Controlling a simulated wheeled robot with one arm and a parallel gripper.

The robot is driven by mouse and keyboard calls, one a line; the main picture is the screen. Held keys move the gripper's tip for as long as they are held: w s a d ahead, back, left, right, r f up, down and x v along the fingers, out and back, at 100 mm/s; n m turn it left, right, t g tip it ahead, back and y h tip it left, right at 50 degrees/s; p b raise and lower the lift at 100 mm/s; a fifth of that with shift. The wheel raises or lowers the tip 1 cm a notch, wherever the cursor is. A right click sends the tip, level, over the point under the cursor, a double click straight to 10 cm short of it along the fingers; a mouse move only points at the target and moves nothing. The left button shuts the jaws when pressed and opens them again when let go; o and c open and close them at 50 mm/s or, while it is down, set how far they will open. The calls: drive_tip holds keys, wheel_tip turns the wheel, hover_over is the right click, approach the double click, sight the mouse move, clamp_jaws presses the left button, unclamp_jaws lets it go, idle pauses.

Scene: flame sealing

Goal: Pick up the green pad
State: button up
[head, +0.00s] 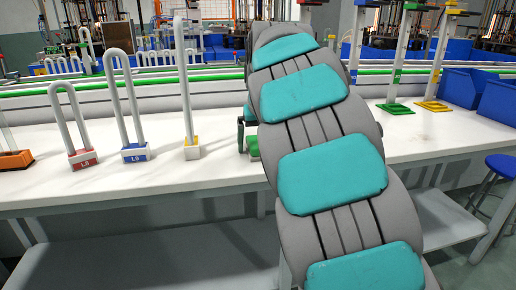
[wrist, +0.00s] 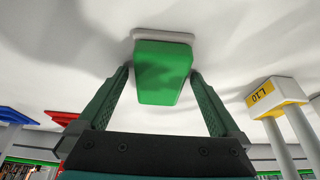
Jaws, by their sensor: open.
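The green pad (wrist: 163,70) is a bright green block with a pale base edge behind it, seen against the white bench top in the wrist view. My gripper (wrist: 160,76) is open, with one dark green finger on each side of the pad. A gap shows beside the block on both sides, and the fingers do not look closed on it. In the head view my own arm covers most of this spot. Only a small piece of the green pad (head: 253,146) shows at the arm's left edge, beside a dark finger.
A yellow-labelled stand (head: 192,149) is just left of my arm, with a blue stand (head: 135,153) and a red stand (head: 83,160) farther left. The yellow L10 block (wrist: 264,97) shows at right in the wrist view. Blue bins (head: 497,100) stand at the bench's right.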

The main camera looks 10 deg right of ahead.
sight(257, 139)
drive_tip(key=c, duration=1.5)
drive_tip(key=shift+o, duration=0.2)
drive_tip(key=shift+r, duration=0.1)
drive_tip(key=shift+r, duration=1.85)
drive_tip(key=s+r+b, duration=0.1)
drive_tip(key=s+b, duration=0.1)
drive_tip(key=s, duration=1.4)
drive_tip(key=shift+r+b, duration=0.25)
drive_tip(key=shift+b, duration=0.05)
